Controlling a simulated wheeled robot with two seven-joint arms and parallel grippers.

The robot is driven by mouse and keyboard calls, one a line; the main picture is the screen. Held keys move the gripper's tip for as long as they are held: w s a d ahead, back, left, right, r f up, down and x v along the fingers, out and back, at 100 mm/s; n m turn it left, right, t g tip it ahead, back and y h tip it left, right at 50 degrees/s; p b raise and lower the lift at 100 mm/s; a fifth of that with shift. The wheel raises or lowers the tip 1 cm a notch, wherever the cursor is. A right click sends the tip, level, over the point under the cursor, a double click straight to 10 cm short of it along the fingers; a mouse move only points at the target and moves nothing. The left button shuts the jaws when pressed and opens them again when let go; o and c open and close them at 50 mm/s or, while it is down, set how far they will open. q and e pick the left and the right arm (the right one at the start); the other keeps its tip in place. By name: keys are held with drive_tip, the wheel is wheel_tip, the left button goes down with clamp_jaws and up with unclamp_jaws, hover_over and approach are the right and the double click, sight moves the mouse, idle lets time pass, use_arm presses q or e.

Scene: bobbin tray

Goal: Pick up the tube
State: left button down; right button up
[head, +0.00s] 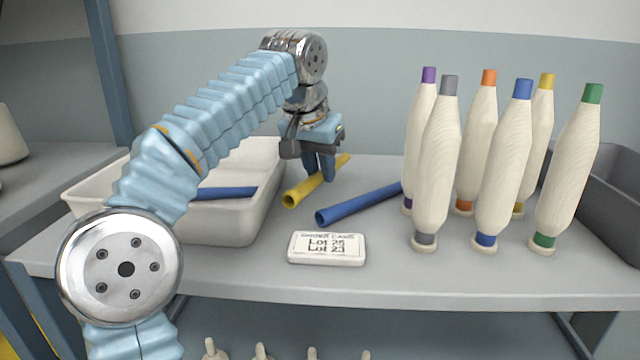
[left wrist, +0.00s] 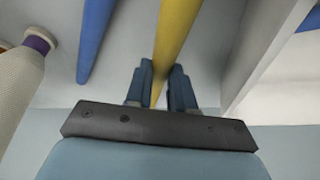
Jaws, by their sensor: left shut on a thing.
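A yellow tube (head: 308,189) lies on the shelf between the white tray and a blue tube. My left gripper (head: 320,172) reaches down over the yellow tube near its far end. In the left wrist view the yellow tube (left wrist: 174,40) runs between the two blue fingers (left wrist: 161,88), which are shut on it. The blue tube (head: 358,204) lies to the right on the shelf, apart from the gripper; it also shows in the left wrist view (left wrist: 95,35). Another blue tube (head: 228,193) is in the white tray (head: 222,232). My right gripper is not in view.
Several cream bobbins with coloured tips (head: 436,170) stand upright at the right. A grey bin (head: 612,200) is at the far right. A white label block (head: 327,249) lies near the front edge. The shelf's front middle is otherwise clear.

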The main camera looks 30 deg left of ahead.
sight(317, 173)
use_arm(q)
drive_tip(key=shift+s+f, duration=0.1)
drive_tip(key=shift+f, duration=1.3)
drive_tip(key=shift+f+b, duration=0.1)
drive_tip(key=shift+b, duration=0.25)
drive_tip(key=c, duration=1)
unclamp_jaws()
